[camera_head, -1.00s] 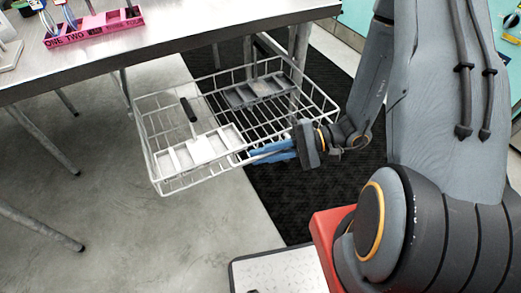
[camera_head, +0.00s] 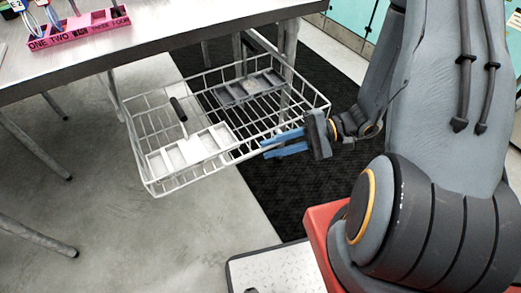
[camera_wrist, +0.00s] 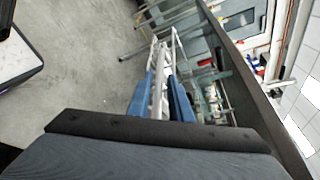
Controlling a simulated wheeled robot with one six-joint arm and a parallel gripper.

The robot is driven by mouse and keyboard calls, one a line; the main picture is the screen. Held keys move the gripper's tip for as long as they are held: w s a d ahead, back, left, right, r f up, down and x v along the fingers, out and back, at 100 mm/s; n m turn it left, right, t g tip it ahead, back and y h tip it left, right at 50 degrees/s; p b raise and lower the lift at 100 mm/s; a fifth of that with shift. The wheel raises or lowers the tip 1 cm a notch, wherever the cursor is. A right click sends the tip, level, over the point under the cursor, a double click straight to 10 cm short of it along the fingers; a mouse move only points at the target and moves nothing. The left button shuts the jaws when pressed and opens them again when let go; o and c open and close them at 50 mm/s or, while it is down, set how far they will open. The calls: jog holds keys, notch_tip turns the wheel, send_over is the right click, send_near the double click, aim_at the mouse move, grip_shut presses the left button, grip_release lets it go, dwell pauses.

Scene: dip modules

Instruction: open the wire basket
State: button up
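The white wire basket (camera_head: 238,160) hangs below the metal table and is drawn out toward me, with its front long side facing my arm. My gripper (camera_head: 264,148) is at the right half of that front side. Its two blue fingers are apart, with a gap showing between them. In the wrist view, white basket wires (camera_wrist: 158,85) show between and beyond the fingers of my gripper (camera_wrist: 160,76). I cannot tell whether the fingertips touch the wire.
The metal table (camera_head: 180,40) stands above and behind the basket. A pink holder (camera_head: 80,30) sits on it. A white tray (camera_head: 195,149) and a grey tray (camera_head: 248,88) lie in the basket. Table legs stand at left. Grey floor and a dark mat (camera_head: 275,205) are clear in front.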

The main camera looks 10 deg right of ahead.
jog(key=v, duration=0.2)
jog(key=shift+d, duration=0.25)
jog(key=shift+r, duration=0.15)
jog(key=s+r+n+g+h+p, duration=0.4)
jog(key=s+r+g+h, duration=0.2)
jog(key=s+r+h, duration=0.25)
jog(key=w+d+r+n+t+h+p, duration=0.1)
jog(key=r+t+h+p, duration=0.1)
jog(key=r, duration=0.3)
jog(key=w+d+r+n+t+h+p, duration=0.1)
jog(key=w+r+n+t+h, duration=0.1)
jog(key=r+h, duration=0.3)
jog(key=shift+w+r+t+p, duration=0.3)
jog(key=shift+t+p, duration=0.1)
jog(key=shift+t, duration=0.3)
